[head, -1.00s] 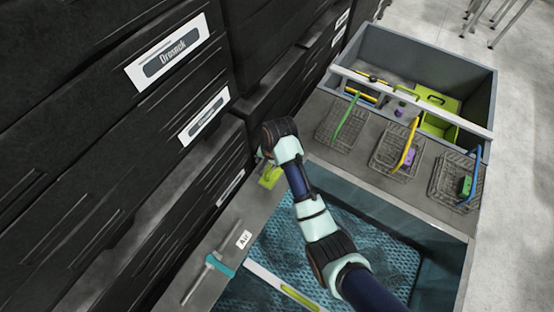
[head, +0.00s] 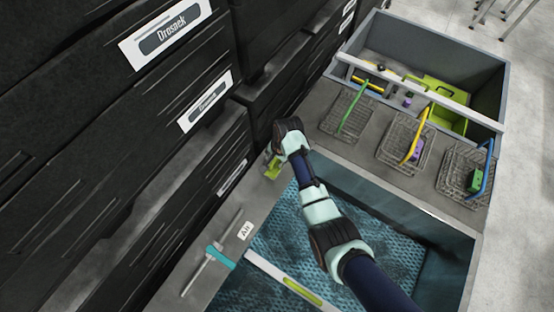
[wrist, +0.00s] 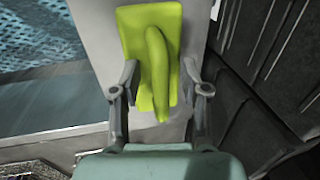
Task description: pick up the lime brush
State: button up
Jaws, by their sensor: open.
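The lime brush (wrist: 150,55) lies on a grey ledge (wrist: 100,30) in the wrist view, with its handle (wrist: 157,60) running lengthwise along a flat rectangular plate. My gripper (wrist: 160,90) is open, with one finger on each side of the brush's near end. I cannot tell whether the fingers touch it. In the head view the lime brush (head: 273,168) shows only partly beside my arm, and my gripper's fingers are mostly hidden there.
Dark stacked drawers (head: 150,110) rise close on the left. A tank with a blue perforated floor (head: 290,235) lies right of the ledge. Wire baskets (head: 405,145) with coloured handles stand farther back. A teal-handled tool (head: 220,257) lies on the near ledge.

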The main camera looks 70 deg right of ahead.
grip_shut()
jog(key=shift+r, duration=0.1)
notch_tip(320, 180, up, 20)
jog(key=p, duration=0.3)
jog(key=shift+p, duration=0.3)
